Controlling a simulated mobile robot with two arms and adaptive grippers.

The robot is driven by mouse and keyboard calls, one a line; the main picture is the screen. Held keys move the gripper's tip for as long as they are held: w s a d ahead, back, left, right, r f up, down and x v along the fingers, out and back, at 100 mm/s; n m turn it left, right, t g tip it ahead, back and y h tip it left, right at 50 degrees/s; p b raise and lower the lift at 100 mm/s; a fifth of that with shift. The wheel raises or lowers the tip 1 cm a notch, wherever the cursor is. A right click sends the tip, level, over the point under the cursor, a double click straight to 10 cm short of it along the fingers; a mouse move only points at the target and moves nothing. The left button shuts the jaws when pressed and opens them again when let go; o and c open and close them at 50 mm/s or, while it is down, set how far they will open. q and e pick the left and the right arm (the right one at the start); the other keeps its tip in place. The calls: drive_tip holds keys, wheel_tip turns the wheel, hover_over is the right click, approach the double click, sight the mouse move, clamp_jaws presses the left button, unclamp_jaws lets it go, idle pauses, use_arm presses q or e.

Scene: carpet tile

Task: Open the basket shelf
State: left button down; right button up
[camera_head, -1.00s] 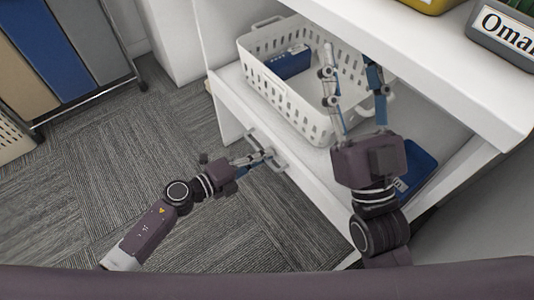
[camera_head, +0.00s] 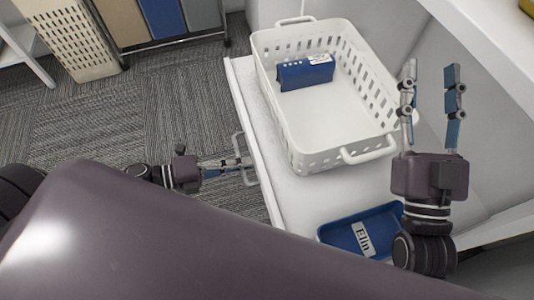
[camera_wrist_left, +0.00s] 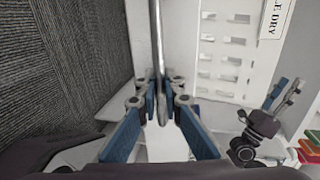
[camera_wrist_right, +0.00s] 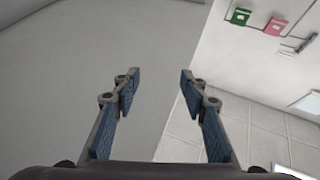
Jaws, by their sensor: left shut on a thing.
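The basket shelf (camera_head: 285,190) is a white board with a wire-like handle (camera_head: 238,145) on its front edge. A white slatted basket (camera_head: 345,105) stands on it with a blue box (camera_head: 305,72) inside. My left gripper (camera_head: 243,163) is shut on the handle; in the left wrist view the handle bar (camera_wrist_left: 156,45) runs between the fingers (camera_wrist_left: 164,95). My right gripper (camera_head: 432,72) is open and empty, raised to the right of the basket. The right wrist view shows nothing between its fingers (camera_wrist_right: 159,80).
A blue tray (camera_head: 385,216) labelled "Elin" lies on the shelf, partly hidden by my right arm. A white upper surface (camera_head: 490,45) runs at the upper right. Carpet (camera_head: 110,110) is clear on the left; a rack of panels (camera_head: 170,45) stands behind it.

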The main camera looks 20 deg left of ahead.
use_arm(q)
drive_tip(key=f+p+v, duration=0.1)
drive_tip(key=f+v, duration=0.1)
drive_tip(key=v, duration=0.9)
drive_tip(key=shift+s+a, duration=0.3)
drive_tip(key=shift+a, duration=0.1)
use_arm(e)
drive_tip(key=shift+w+d+f+g+h, duration=0.1)
drive_tip(key=shift+w+f+g+h, duration=0.2)
drive_tip(key=shift+f+g, duration=0.75)
drive_tip(key=shift+w+d+f+g+h, duration=0.15)
drive_tip(key=shift+w+f+g, duration=0.25)
drive_tip(key=shift+f, duration=1.3)
drive_tip(key=shift+w+d+f+g+h, duration=0.1)
drive_tip(key=shift+w+f+g+h, duration=0.4)
drive_tip(key=shift+f, duration=0.9)
use_arm(q)
drive_tip(key=shift+f, duration=0.15)
use_arm(e)
drive_tip(key=shift+s+y, duration=0.1)
drive_tip(key=shift+y, duration=0.15)
use_arm(q)
drive_tip(key=c, duration=2.3)
unclamp_jaws()
drive_tip(key=shift+c, duration=0.2)
drive_tip(key=v, duration=1.2)
